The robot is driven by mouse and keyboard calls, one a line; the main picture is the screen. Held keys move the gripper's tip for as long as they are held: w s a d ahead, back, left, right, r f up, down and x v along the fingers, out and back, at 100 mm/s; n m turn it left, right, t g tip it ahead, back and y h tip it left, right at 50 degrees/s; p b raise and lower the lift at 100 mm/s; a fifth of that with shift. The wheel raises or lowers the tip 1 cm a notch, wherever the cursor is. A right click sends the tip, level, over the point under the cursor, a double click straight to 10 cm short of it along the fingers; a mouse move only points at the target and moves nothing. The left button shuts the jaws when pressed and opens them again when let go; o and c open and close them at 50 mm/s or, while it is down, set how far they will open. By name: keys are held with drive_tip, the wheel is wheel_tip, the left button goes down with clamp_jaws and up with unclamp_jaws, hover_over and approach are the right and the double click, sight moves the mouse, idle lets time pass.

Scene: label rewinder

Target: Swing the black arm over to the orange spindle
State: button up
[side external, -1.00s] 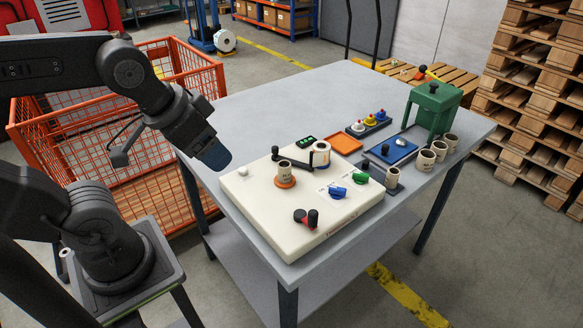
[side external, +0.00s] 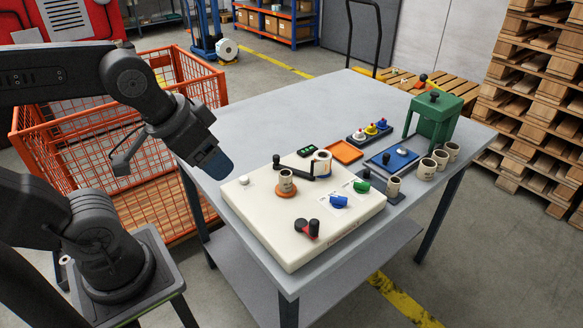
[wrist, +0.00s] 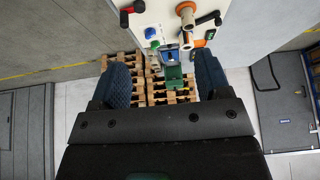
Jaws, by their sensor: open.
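The cream rewinder board (side external: 262,218) lies on the table. The orange spindle (side external: 286,194) is a round orange base with a cream roll (side external: 286,176) standing on it. The black arm (side external: 293,167) lies behind this roll. Its knobbed end (side external: 277,160) is at the left, and its other end is by a white-and-brown roll (side external: 322,163). My gripper (side external: 216,163), with blue fingers, is open and empty, above and left of the board. It also shows in the wrist view (wrist: 163,88).
An orange tray (side external: 344,151), a green stand (side external: 433,115) and several cups stand behind. The table's left part is clear.

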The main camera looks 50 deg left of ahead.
drive_tip(key=shift+c, duration=0.8)
drive_tip(key=w+a+n, duration=0.1)
drive_tip(key=w, duration=0.1)
drive_tip(key=w+a+r+n+g, duration=0.1)
drive_tip(key=w, duration=0.2)
drive_tip(key=w+r+n+g, duration=0.1)
drive_tip(key=w, duration=0.1)
drive_tip(key=shift+w+a+r+n, duration=0.15)
drive_tip(key=shift+a+r+n, duration=0.1)
drive_tip(key=shift+a+n, duration=0.15)
drive_tip(key=c, duration=0.3)
drive_tip(key=n+g+h, duration=0.4)
drive_tip(key=n+g, duration=0.1)
drive_tip(key=n, duration=0.5)
hover_over(276, 156)
drive_tip(key=w+a, duration=0.2)
drive_tip(key=a, duration=0.3)
wheel_tip(276, 156, down, 9)
drive_tip(key=x, duration=1.3)
drive_tip(key=shift+s+d+f, duration=0.15)
drive_tip(key=shift+d+f, duration=0.15)
drive_tip(key=shift+c, duration=0.4)
clamp_jaws()
